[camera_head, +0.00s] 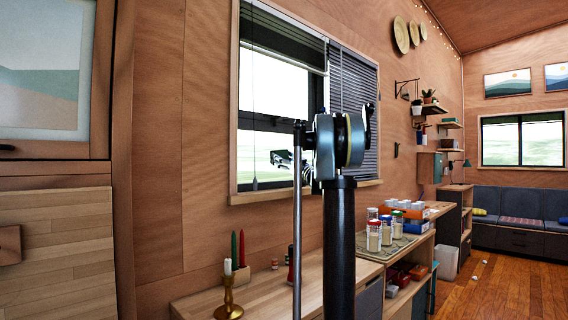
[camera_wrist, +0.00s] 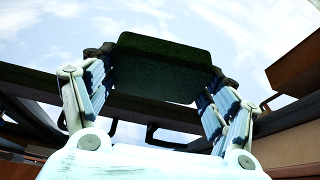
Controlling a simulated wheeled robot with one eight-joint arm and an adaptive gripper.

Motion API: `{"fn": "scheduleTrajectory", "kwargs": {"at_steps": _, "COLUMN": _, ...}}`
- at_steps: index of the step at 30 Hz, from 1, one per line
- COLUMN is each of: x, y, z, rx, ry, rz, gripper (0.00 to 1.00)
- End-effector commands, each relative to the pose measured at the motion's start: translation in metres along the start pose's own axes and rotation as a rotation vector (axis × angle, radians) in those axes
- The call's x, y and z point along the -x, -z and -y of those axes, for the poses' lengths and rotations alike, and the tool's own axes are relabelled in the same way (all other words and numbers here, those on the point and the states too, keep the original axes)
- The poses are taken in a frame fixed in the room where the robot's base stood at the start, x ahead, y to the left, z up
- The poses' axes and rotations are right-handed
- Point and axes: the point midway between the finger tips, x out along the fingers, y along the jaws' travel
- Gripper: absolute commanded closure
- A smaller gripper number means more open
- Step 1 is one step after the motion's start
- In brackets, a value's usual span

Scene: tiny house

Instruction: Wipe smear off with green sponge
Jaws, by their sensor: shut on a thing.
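The green sponge (camera_wrist: 165,62) is a dark, flat block in the wrist view. My gripper (camera_wrist: 162,80) is shut on it, with one finger at each side edge. In the head view my gripper (camera_head: 282,158) is a small dark shape in front of the window, partly hidden by my arm. I cannot make out the sponge there. Sky shows behind the sponge in the wrist view, with a dark frame bar below it. I cannot make out a smear in either view.
The window (camera_head: 275,120) has a dark frame and lowered blinds (camera_head: 352,90) on its right. Below it, a wooden counter (camera_head: 250,297) holds a brass candle holder (camera_head: 229,300) with candles. Several jars (camera_head: 374,237) stand farther right. Open floor (camera_head: 500,285) lies at the right.

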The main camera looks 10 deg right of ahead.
Motion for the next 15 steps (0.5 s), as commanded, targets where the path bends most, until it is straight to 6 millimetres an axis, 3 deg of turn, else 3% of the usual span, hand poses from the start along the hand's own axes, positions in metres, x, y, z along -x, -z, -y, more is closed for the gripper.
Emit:
{"fn": "scheduleTrajectory", "kwargs": {"at_steps": 8, "x": 0.004, "y": 0.002, "z": -0.001, "rx": 0.0, "ry": -0.001, "rz": 0.0, "gripper": 0.41}}
{"fn": "scheduleTrajectory", "kwargs": {"at_steps": 15, "x": 0.021, "y": 0.009, "z": -0.001, "rx": -0.001, "ry": -0.002, "rz": 0.0, "gripper": 0.41}}
